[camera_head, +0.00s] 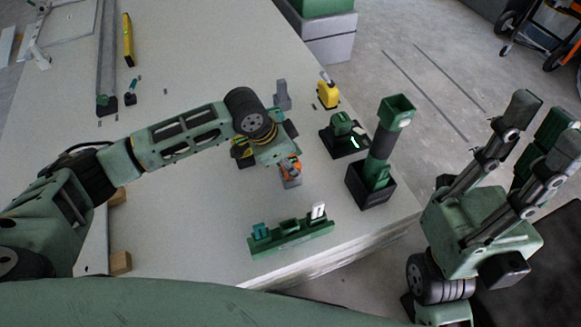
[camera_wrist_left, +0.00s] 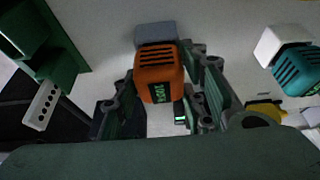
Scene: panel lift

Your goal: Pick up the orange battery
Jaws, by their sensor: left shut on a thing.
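The orange battery (camera_head: 290,165) has a grey end piece and stands near the middle of the panel top in the head view. In the left wrist view the orange battery (camera_wrist_left: 158,78) sits between the fingers, with dark slots on its face. My left gripper (camera_head: 279,153) reaches over it from above and is shut on it. I cannot tell whether the battery touches the surface. My right gripper (camera_head: 548,125) is at the right, beyond the table edge, with its fingers spread and nothing between them.
A green rack (camera_head: 290,238) lies in front of the battery. A black holder (camera_head: 370,188) with a green tube stands to the right. Behind are a black-green dock (camera_head: 345,138), a yellow tool (camera_head: 327,95) and a grey block (camera_head: 282,96). The table's left-middle is fairly clear.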

